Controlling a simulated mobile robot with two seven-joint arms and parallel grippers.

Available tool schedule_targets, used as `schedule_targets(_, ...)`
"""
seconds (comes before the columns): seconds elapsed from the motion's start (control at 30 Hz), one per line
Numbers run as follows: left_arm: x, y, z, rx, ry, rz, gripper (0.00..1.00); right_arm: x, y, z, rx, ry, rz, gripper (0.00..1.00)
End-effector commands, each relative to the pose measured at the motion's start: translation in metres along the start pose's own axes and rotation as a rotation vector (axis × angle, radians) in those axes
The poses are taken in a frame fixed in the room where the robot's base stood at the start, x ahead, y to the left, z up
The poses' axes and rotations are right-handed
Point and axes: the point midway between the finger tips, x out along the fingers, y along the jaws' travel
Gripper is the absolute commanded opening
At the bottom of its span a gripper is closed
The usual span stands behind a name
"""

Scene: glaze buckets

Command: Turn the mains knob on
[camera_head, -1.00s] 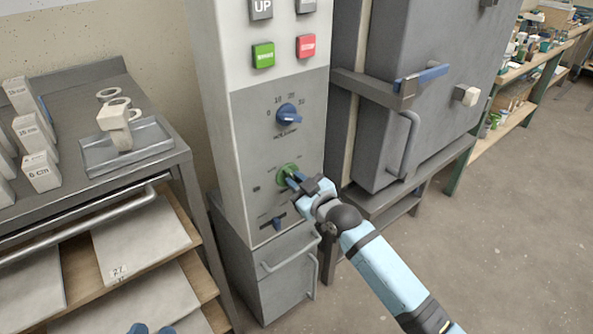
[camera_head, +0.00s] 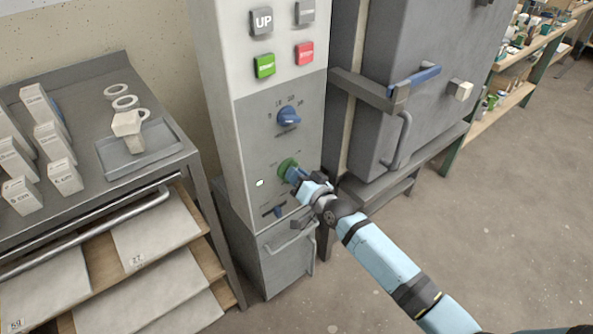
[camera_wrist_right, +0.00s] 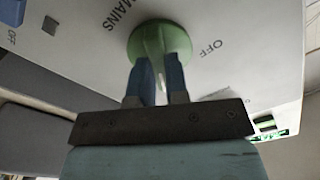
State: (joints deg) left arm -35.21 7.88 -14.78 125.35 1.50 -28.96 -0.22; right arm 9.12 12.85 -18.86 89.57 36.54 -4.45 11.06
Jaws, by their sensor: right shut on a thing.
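The green mains knob (camera_head: 287,168) sits on the grey lower part of the control column, below a blue dial. My right gripper (camera_head: 296,176) reaches it from the lower right and is shut on it. In the right wrist view the round green knob (camera_wrist_right: 160,42) lies between my two blue fingers (camera_wrist_right: 158,80), with a white mark at its lower edge. "MAINS" and "OFF" are printed beside it. A small lamp (camera_head: 260,183) left of the knob glows pale. My left gripper is out of view.
Green (camera_head: 264,66) and red (camera_head: 304,53) buttons are higher up. A grey kiln (camera_head: 420,90) stands right, a worktable (camera_head: 75,90) left.

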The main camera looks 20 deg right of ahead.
Motion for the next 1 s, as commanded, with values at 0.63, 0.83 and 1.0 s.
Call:
schedule_targets(0.63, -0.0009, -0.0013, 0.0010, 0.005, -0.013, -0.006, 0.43, 0.0004, 0.0003, -0.0003, 0.232, 0.001, -0.001, 0.00)
schedule_targets(0.83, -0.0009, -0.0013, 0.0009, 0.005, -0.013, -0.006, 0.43, 0.0004, 0.0002, -0.0004, 0.236, 0.001, -0.001, 0.00)
schedule_targets(1.0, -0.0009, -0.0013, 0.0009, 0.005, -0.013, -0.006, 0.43, 0.0005, 0.0001, -0.0004, 0.236, 0.001, -0.001, 0.17)
